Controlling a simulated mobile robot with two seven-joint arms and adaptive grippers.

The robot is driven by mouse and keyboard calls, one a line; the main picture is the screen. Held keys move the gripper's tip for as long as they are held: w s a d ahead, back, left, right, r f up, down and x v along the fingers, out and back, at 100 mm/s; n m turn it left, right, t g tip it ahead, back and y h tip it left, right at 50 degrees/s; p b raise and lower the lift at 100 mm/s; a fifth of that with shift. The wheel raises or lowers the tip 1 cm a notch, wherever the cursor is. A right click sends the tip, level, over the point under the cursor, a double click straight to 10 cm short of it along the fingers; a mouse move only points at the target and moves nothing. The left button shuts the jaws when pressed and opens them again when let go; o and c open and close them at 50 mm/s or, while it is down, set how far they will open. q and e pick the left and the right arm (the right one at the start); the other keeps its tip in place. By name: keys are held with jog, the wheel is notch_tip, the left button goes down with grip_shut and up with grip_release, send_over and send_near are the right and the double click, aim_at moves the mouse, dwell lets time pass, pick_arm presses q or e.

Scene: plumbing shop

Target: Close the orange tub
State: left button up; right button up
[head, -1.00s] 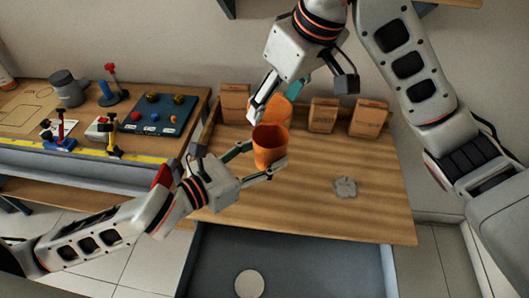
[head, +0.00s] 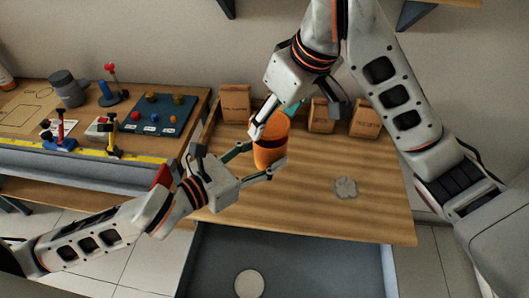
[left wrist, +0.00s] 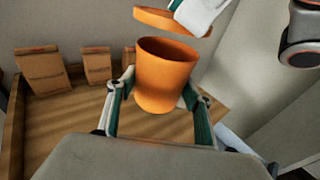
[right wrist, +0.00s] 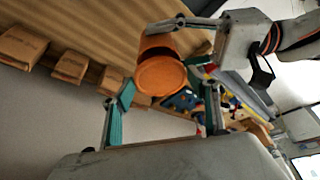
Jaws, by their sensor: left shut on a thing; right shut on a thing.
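The orange tub (head: 267,156) is upright and held in the air above the wooden table, with my left gripper (head: 261,160) shut around its sides. In the left wrist view the tub (left wrist: 165,78) has its mouth open. The round orange lid (left wrist: 163,21) is tilted just above the tub's mouth with a gap between them. My right gripper (head: 275,119) is shut on the lid. In the right wrist view the lid (right wrist: 160,77) overlaps the tub (right wrist: 157,44) behind it. The right gripper partly hides the lid in the head view.
Several brown boxes (head: 321,115) stand along the table's back edge. A grey flat piece (head: 345,187) lies on the wooden table (head: 360,215), which is otherwise mostly clear. A bench with tools and a dark board (head: 155,113) is at left. A drawer with a white disc (head: 249,284) is in front.

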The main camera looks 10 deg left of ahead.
aim_at(278, 127)
jog(key=shift+d+f, duration=0.1)
dwell(0.5)
jog(key=shift+f, duration=0.9)
jog(key=shift+f, duration=0.6)
jog(key=o, duration=0.8)
